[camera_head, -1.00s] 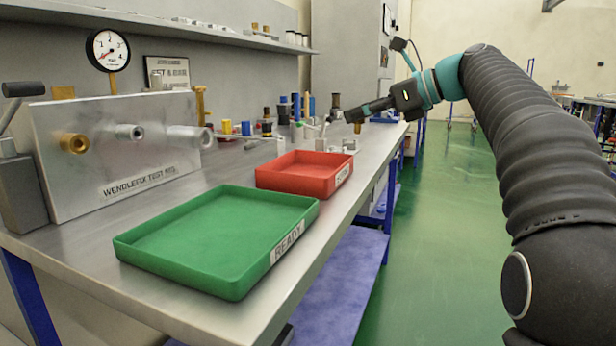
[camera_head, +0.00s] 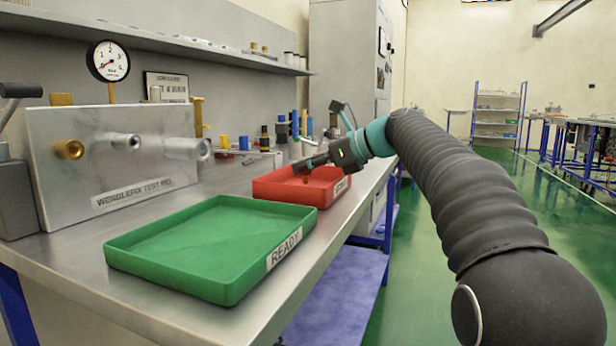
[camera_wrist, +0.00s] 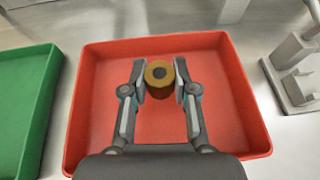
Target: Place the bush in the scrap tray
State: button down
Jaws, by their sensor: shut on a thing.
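The bush (camera_wrist: 159,80) is a short brass-coloured ring with a dark bore. In the wrist view it sits between the two fingertips of my gripper (camera_wrist: 158,82), which is shut on it. Behind it in that view is the red tray (camera_wrist: 248,110), which looks empty. In the head view my gripper (camera_head: 306,168) is over the red tray (camera_head: 330,193), and a small brownish piece, the bush (camera_head: 306,179), shows under the fingertips. The red tray's label is too small to read. How high the bush is above the tray floor I cannot tell exactly.
A green tray (camera_head: 170,274) labelled READY is nearer on the bench (camera_head: 120,310). A metal test rig (camera_head: 120,165) with a gauge (camera_head: 108,62) stands at the left. Several bottles and small parts stand behind the red tray. A grey fixture (camera_wrist: 293,75) is right of it in the wrist view.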

jog(key=shift+f, duration=0.6)
jog(key=shift+f, duration=0.1)
jog(key=c, duration=0.9)
grip_release()
jog(key=shift+d, duration=0.15)
jog(key=v, duration=0.7)
jog(key=p+v, duration=0.1)
jog(key=v, duration=0.2)
jog(key=shift+r, duration=0.3)
jog(key=shift+v, duration=0.85)
jog(key=shift+f, duration=0.1)
